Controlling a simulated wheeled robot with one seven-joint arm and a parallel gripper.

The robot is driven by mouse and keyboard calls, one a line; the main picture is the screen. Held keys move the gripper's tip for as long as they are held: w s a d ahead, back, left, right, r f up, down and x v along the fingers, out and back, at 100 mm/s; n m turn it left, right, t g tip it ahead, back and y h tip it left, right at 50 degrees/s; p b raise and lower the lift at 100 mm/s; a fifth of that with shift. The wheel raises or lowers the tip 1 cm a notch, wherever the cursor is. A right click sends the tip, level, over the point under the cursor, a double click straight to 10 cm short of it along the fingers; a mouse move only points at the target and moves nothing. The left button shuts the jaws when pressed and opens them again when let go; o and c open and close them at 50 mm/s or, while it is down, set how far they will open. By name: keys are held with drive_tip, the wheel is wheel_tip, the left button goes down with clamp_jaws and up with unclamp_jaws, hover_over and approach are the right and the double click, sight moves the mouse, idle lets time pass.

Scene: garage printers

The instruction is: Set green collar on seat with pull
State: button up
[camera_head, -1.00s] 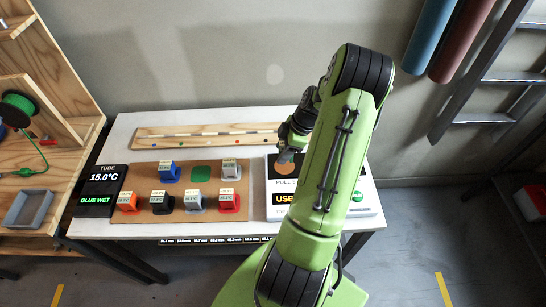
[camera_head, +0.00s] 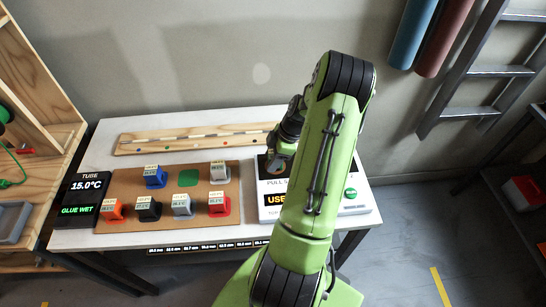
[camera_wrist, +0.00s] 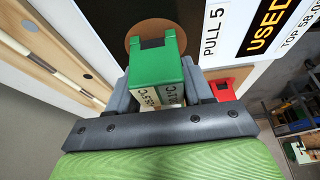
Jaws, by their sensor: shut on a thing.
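The green collar (camera_wrist: 157,68) is held between the fingers of my gripper (camera_wrist: 160,88) in the wrist view, with its printed label partly showing. Beyond it lies a round brown seat (camera_wrist: 150,29) on the pull device, partly hidden by the collar. I cannot tell whether the collar touches the seat. In the head view my gripper (camera_head: 277,163) is over the left part of the white pull device (camera_head: 270,212), whose panel reads "PULL" and "USED". My arm hides much of the device, and the collar is not clearly visible there.
A brown board (camera_head: 130,185) carries several coloured collars and an empty green patch (camera_head: 182,177). A wooden strip (camera_head: 190,141) lies behind it. A dark display (camera_head: 82,200) reads "TUBE 15.0°C, GLUE WET". A green button (camera_head: 350,193) is right of my arm.

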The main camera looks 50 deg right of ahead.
drive_tip(key=shift+f, duration=0.2)
drive_tip(key=o, duration=1.1)
drive_tip(key=shift+r, duration=0.1)
drive_tip(key=p+v, duration=0.2)
drive_tip(key=v, duration=1.3)
drive_tip(key=shift+r+p, duration=0.3)
drive_tip(key=shift+r, duration=0.1)
